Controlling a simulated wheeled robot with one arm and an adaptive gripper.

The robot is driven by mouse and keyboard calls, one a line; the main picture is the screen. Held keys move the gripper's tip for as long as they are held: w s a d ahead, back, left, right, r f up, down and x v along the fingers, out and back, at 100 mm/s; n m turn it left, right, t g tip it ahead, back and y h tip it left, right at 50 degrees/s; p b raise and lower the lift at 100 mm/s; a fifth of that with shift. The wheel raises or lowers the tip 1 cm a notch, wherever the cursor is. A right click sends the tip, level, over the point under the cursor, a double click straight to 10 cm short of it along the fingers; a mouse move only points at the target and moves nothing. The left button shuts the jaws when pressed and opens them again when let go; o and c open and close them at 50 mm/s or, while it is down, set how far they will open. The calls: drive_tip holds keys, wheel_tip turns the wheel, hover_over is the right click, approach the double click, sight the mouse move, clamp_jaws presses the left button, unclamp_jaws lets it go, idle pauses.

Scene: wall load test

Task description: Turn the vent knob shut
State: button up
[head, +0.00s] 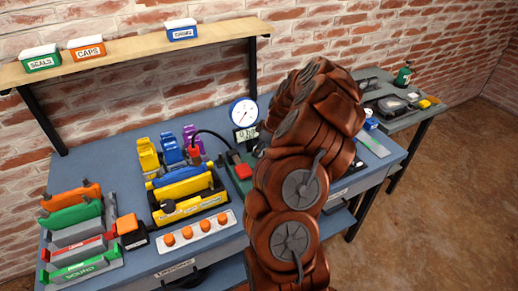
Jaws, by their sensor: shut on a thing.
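My brown arm rises through the middle right of the head view and bends down toward the bench beside the gauge. It covers its own end, so I cannot make out my gripper or its fingers. I cannot make out the vent knob either; that part of the bench is behind the arm. A round white dial gauge (243,113) stands just left of the arm. A small digital display (245,135) sits below it, and a green box with a red top (239,168) is in front, with a black hose arching to its left.
The blue bench (200,248) holds a yellow-and-blue tool rack (185,190), a strip with orange knobs (196,232), colored trays (80,235) and upright clamps (170,148). A side table (405,115) stands right; bare floor lies beyond.

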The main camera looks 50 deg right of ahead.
drive_tip(key=shift+c, duration=1.3)
drive_tip(key=shift+f+m+b, duration=0.15)
drive_tip(key=shift+m+b, duration=0.15)
drive_tip(key=shift+b, duration=0.3)
drive_tip(key=m+b, duration=0.1)
drive_tip(key=b, duration=0.1)
drive_tip(key=m+h+b, duration=0.1)
drive_tip(key=shift+a+f+m+b, duration=0.1)
drive_tip(key=shift+f+m+b, duration=0.1)
drive_tip(key=shift+m+b, duration=0.2)
drive_tip(key=m+h+b, duration=0.1)
drive_tip(key=m+b, duration=0.2)
drive_tip(key=b, duration=0.1)
drive_tip(key=shift+m+h, duration=0.3)
drive_tip(key=shift+h, duration=0.1)
drive_tip(key=m+h+b, duration=0.1)
drive_tip(key=m+b, duration=0.3)
drive_tip(key=m, duration=0.1)
drive_tip(key=shift+a+r+h+b, duration=0.1)
drive_tip(key=shift+r+h+b, duration=0.05)
drive_tip(key=shift+h+b, duration=0.2)
drive_tip(key=shift+w+a+r+m+g+h+b, duration=0.1)
drive_tip(key=shift+m+g+h+b, duration=0.45)
drive_tip(key=shift+m, duration=0.85)
drive_tip(key=shift+r+m+g+h+b, duration=0.15)
drive_tip(key=shift+m+g+b, duration=0.45)
drive_tip(key=shift+m, duration=0.8)
